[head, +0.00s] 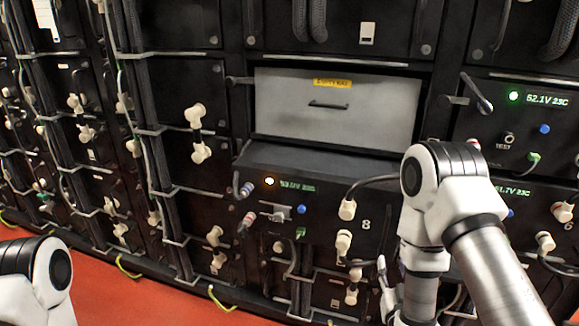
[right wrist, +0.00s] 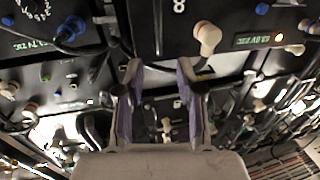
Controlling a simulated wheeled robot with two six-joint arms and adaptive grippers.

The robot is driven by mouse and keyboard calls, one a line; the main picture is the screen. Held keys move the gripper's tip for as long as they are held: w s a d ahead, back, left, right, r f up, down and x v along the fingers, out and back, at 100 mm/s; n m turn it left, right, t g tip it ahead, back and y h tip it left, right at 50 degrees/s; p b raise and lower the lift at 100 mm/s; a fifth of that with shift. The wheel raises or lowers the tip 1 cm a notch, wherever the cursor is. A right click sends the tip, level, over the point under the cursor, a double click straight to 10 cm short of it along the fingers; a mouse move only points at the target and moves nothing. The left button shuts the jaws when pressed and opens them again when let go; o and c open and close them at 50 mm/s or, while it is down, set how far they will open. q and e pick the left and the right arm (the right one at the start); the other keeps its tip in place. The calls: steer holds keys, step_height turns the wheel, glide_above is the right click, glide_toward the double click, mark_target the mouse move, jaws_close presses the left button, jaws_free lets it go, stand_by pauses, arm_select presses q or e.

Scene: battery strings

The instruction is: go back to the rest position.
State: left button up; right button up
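My right arm comes in from the right in the head view, with its gripper (head: 385,285) low in front of the rack, partly hidden by the wrist. In the right wrist view the gripper's two purple-lined fingers (right wrist: 160,75) stand apart with nothing between them. The gripper is open and empty, below a module marked 8 (head: 325,205). I cannot tell its exact distance from the rack. Of my left arm only a white and black link shows at the lower left of the head view. My left gripper is out of view.
The module marked 8 shows an orange light and its top. Above it is a grey panel (head: 335,108) with a yellow label. Cream connectors and black cables stick out. Red floor (head: 130,300) is clear at lower left.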

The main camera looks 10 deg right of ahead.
steer(key=s+a+f+n+g+y+p, duration=0.1)
steer(key=s+a+f+g+y+p, duration=0.1)
steer(key=s+a+f+g+p, duration=0.3)
steer(key=s+f+n+g+y+p, duration=0.1)
steer(key=s+f+g+y, duration=0.1)
steer(key=s+f, duration=0.35)
steer(key=s+a+f+g+y, duration=0.1)
steer(key=s+a+f+g, duration=0.1)
steer(key=s+f+g, duration=0.2)
steer(key=s+a+f+n+g+y, duration=0.1)
steer(key=s+f+g, duration=0.4)
steer(key=s, duration=0.5)
steer(key=shift+s+a+f+n+g, duration=0.2)
steer(key=shift+a+n+g, duration=0.1)
steer(key=shift+a+g, duration=0.25)
